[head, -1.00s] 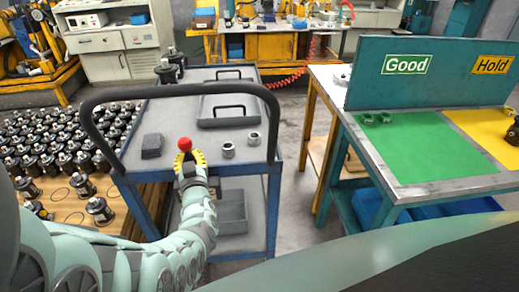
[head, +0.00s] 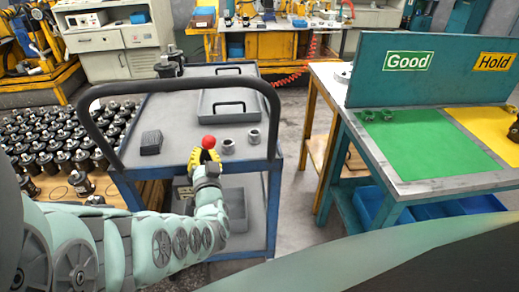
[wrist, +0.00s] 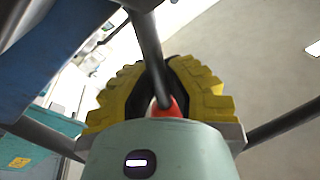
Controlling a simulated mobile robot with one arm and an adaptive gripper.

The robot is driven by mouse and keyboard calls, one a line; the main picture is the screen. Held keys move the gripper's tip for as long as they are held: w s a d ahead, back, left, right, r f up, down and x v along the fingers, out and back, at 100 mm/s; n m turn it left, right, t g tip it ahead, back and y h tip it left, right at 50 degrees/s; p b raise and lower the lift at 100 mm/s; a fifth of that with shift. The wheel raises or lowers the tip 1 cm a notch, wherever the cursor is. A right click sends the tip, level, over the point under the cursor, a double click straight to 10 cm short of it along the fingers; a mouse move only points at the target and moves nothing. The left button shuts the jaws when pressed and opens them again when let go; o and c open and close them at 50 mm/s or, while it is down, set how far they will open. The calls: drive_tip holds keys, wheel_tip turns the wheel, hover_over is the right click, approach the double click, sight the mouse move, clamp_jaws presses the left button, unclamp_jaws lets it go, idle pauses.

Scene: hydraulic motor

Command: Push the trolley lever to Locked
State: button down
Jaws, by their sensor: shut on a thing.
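The lever's round red knob (head: 208,142) stands at the near side of the grey-and-blue trolley (head: 190,108), right of the middle of that side in the head view. My gripper (head: 205,157) has its yellow fingers closed around the lever just below the knob. The fingers hide most of the lever's shaft. In the wrist view, red (wrist: 166,107) shows between the yellow finger pads, and a dark rod runs up from there. No Locked marking can be read in either view.
The trolley's black handle (head: 180,84) arches over its near side. A green-topped bench (head: 430,145) stands to the right; several motors (head: 45,140) stand to the left.

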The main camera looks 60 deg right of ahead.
drive_tip(key=c, duration=1)
unclamp_jaws()
drive_tip(key=shift+s+a+f, duration=0.1)
drive_tip(key=shift+s, duration=0.1)
drive_tip(key=shift+v, duration=1)
drive_tip(key=v, duration=0.9)
drive_tip(key=shift+s+a, duration=0.1)
drive_tip(key=shift+s, duration=0.25)
